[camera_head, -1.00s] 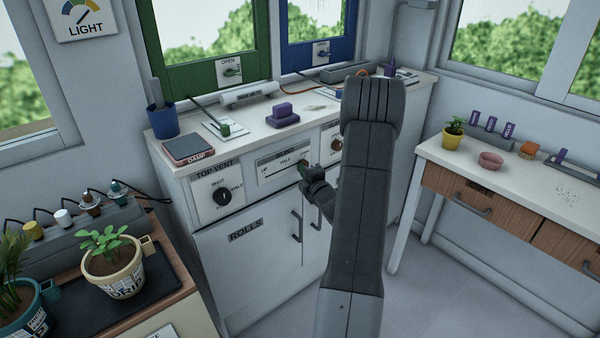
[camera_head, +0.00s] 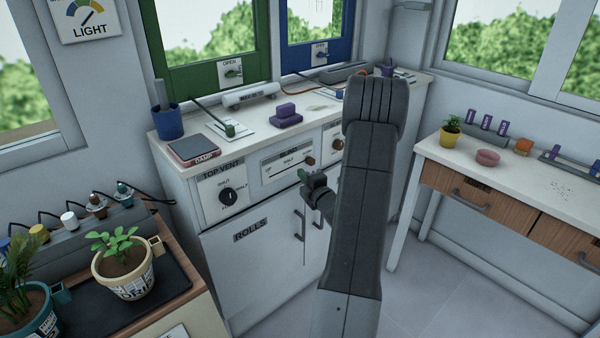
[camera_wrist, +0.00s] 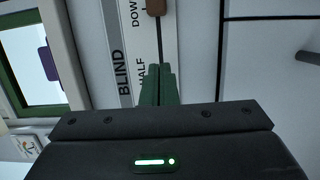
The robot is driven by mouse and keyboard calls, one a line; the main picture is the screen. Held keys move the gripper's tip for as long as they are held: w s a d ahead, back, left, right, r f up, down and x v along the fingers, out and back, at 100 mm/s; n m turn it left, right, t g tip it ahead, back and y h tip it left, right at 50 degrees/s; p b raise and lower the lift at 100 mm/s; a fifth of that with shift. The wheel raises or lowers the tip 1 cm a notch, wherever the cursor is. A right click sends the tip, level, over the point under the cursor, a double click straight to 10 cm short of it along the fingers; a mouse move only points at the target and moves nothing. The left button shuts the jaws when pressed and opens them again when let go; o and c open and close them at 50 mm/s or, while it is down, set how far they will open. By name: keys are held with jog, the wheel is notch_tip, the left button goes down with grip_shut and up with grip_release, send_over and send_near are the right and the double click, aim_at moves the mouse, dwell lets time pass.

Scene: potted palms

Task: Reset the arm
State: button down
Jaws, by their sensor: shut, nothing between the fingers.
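My arm rises through the middle of the head view. My gripper (camera_head: 304,176) is in front of the cabinet face, just below the brown slider knob (camera_head: 310,160) of the blind panel (camera_head: 283,169). The wrist view shows its green fingertips (camera_wrist: 158,86) together with nothing between them. They are near the HALF mark. The brown knob (camera_wrist: 156,7) is beyond the fingertips, at the DOWN end of its slot, with a gap between. Part of the panel is hidden by the arm and gripper.
The TOP VENT dial (camera_head: 229,198) is left of the blind panel. Cabinet handles (camera_head: 299,225) are below the gripper. A potted seedling (camera_head: 125,273) stands front left. The right table (camera_head: 500,178) holds a yellow pot (camera_head: 450,136) and pink bowl (camera_head: 487,157). Open floor (camera_head: 440,290) lies front right.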

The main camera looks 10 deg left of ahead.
jog(key=v, duration=0.7)
jog(key=shift+s+d, duration=0.2)
jog(key=shift+d, duration=0.15)
